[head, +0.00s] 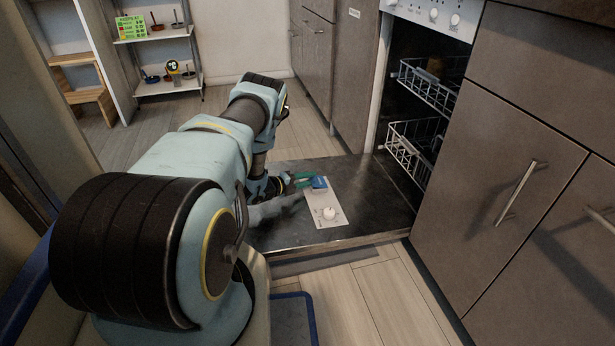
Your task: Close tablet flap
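The dishwasher door (370,205) is folded down and lies flat just above the floor, inner side up. A light dispenser panel (322,203) is set in it, with a round white knob (329,213) at its near end. A small blue piece (319,183) shows at its far end; I cannot tell if it is the tablet flap or a tablet. My gripper (307,179) is low over the door at the left of the panel. Its green fingertips are beside the blue piece, perhaps touching it. The finger gap is too small to tell.
Two wire racks (410,150) sit inside the dishwasher on the right. Brown cabinets (520,190) with bar handles flank it. A shelf (165,85) with small items and a wooden step stool (80,85) stand at the back left. The floor beyond the door is clear.

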